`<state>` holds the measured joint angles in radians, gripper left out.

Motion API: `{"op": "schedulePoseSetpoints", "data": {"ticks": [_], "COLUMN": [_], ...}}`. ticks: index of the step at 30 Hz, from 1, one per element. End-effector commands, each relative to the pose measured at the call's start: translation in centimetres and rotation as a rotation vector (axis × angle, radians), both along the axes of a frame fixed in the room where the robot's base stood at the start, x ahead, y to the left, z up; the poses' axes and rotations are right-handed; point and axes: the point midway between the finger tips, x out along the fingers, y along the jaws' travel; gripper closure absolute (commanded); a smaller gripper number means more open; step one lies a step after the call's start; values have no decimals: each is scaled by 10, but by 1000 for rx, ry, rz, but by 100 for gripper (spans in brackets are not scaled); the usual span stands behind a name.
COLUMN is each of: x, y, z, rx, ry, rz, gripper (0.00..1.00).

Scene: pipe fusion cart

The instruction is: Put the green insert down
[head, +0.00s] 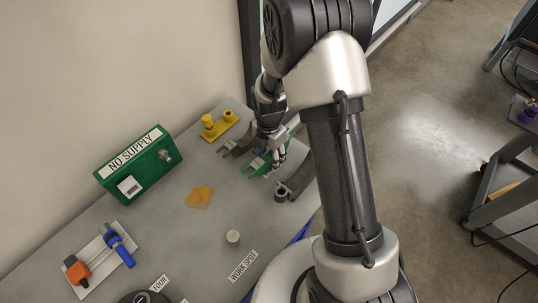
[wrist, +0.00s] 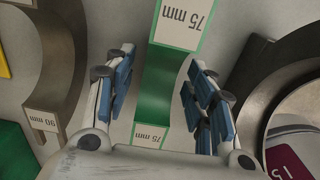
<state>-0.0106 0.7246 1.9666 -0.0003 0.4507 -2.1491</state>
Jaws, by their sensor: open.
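The green insert (head: 256,164) appears to lie on the grey table near its back right, below my gripper. In the wrist view the green insert (wrist: 158,92) runs up the picture between my fingers, with white "75 mm" labels on it. My gripper (wrist: 160,95) is open, with blue pads on either side of the insert and a visible gap on both sides. In the head view my gripper (head: 279,163) points down at the insert's right part and hides some of it.
A grey curved insert marked "90 mm" (wrist: 42,122) lies close on the left. A yellow pegged block (head: 222,128), a green "NO SUPPLY" box (head: 140,166) and an orange cloth (head: 200,197) are further left. Table around the "WORK SPOT" label (head: 243,266) is mostly clear.

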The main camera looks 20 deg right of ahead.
Motion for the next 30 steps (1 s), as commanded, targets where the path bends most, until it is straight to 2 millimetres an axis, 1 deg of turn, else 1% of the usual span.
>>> {"op": "schedulePoseSetpoints", "data": {"ticks": [2,5,12,15,18,23,26,29,30], "x": [1,1,1,1,1,0,-3,-12,-17], "y": [0,0,0,0,0,0,0,-1,-1], "z": [7,23,76,95,109,123,138,167,181], "rx": [0,0,0,0,0,0,1,5,9], "ry": [-2,-5,-6,-5,-4,-4,-17,-49,-64], "rz": [0,0,0,0,0,-7,-66,-207,-284], "gripper": [50,50,50,50,50,50,50,50,50]}}
